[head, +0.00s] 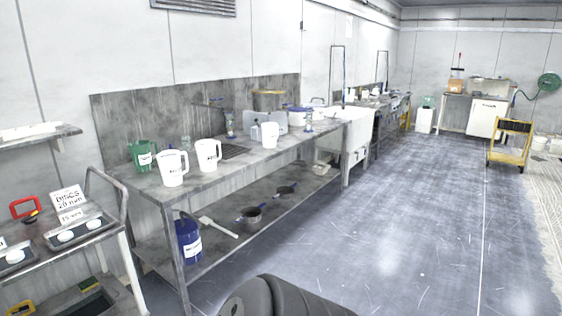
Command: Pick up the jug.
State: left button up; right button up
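Several white jugs with handles stand upright on the grey metal bench along the left wall. One jug (172,168) is near the bench's front left end, with dark lettering on its side. A second white jug (208,154) stands just right of it and slightly farther back. A third white jug (269,135) stands farther along the bench. A green jug (144,155) with a white label stands behind the first, near the back panel. I cannot tell which one the task means. Neither of my grippers is in view.
The metal bench (225,172) has a lower shelf with a blue container (188,240) and pans (252,215). A trolley (100,232) with signs and trays stands at the near left. A yellow cart (508,145) stands at the far right. The blue-grey floor (400,215) between is clear.

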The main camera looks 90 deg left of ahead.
aim_at(170, 162)
jog(key=u, duration=3.8)
jog(key=i+l+u, duration=0.2)
jog(key=u, duration=0.15)
jog(key=i+l+u, duration=0.1)
jog(key=l+u, duration=0.2)
jog(key=l, duration=0.15)
jog(key=i+l+u, duration=0.15)
jog(key=l+u, duration=0.2)
